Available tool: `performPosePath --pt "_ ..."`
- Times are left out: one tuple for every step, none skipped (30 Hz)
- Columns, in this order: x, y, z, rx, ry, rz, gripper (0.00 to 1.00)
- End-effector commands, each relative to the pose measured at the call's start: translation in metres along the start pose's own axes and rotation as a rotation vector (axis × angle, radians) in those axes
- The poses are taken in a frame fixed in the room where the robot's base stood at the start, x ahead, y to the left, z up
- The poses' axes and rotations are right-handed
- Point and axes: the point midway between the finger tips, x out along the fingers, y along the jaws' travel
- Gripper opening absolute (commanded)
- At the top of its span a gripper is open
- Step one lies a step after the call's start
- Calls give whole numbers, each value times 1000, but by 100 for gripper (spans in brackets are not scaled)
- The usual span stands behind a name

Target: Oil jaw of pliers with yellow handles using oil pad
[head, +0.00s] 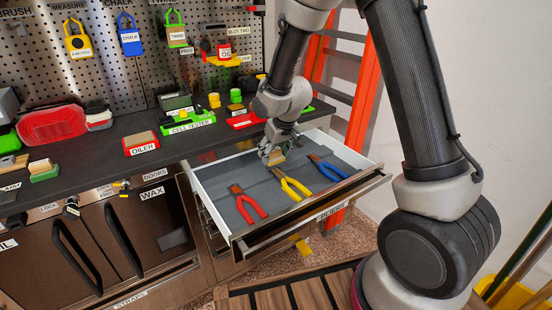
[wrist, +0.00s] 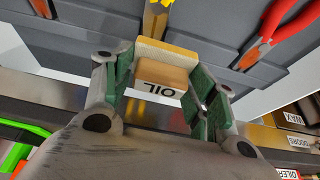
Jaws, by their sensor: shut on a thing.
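My gripper (head: 268,152) is shut on the oil pad (wrist: 163,76), a wooden block marked OIL with a pale yellow pad on its far side. The pad also shows in the head view (head: 277,158), over the open drawer. The yellow-handled pliers (head: 293,186) lie in the drawer with their jaw end towards my gripper. In the wrist view the pliers (wrist: 155,20) show just beyond the pad, and their jaw is partly hidden behind it. I cannot tell whether pad and jaw touch.
Red pliers (head: 247,203) and blue pliers (head: 328,168) lie either side in the PLIERS drawer (head: 312,221). The OILER holder (head: 141,142) stands on the worktop (head: 105,150), with other labelled items. An orange ladder (head: 362,100) stands behind my arm.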

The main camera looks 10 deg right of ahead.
Motion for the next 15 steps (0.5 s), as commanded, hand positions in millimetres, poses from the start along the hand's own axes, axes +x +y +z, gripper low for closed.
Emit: performPosePath --pt "-5 -1 -3 0 3 0 35" --pt "-7 -2 -4 0 2 1 35" --pt "-10 -2 -6 1 2 1 35" --pt "-12 -3 -7 1 2 1 35" --pt "-14 -4 -8 2 2 1 35" --pt "-16 -4 -9 2 1 1 35" --pt "-18 -4 -10 2 1 1 35" --pt "-19 -5 -10 3 1 2 35" --pt "-19 -5 -10 3 1 2 35" --pt "-20 -5 -10 3 1 2 35" --pt "-20 -5 -11 3 1 2 35" --pt "-20 -5 -10 4 0 2 35" --pt "-20 -5 -10 4 0 2 35" --pt "-20 -5 -10 4 0 2 35" --pt "-20 -5 -10 4 0 2 35"
